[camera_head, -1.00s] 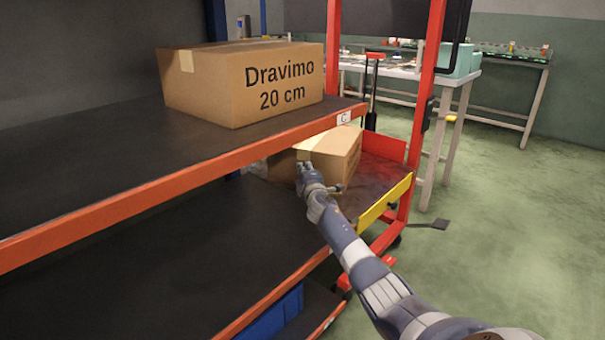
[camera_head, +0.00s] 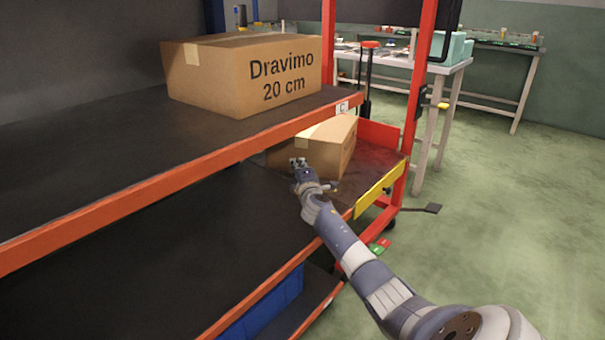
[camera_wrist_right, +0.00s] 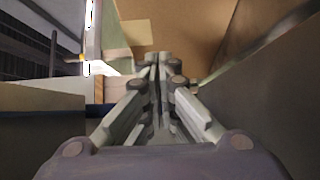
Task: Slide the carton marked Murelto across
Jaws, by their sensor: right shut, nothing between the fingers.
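A brown carton (camera_head: 341,143) sits partly under the upper shelf, on the dark deck of a red-framed cart at the shelf's end. No name is readable on its visible faces, so I cannot tell whether it is the Murelto carton. My right gripper (camera_head: 298,163) is shut and empty in front of the carton's near side. In the right wrist view the closed fingertips (camera_wrist_right: 160,60) point at the brown carton face (camera_wrist_right: 190,28) with its pale tape; contact cannot be told. My left gripper is not in view.
A larger carton marked Dravimo 20 cm (camera_head: 270,82) stands on the upper shelf (camera_head: 120,140). The orange shelf edge (camera_head: 180,180) runs above the lower shelf (camera_head: 160,250), which looks clear. The cart has a yellow edge plate (camera_head: 378,190). A blue bin (camera_head: 265,305) sits below.

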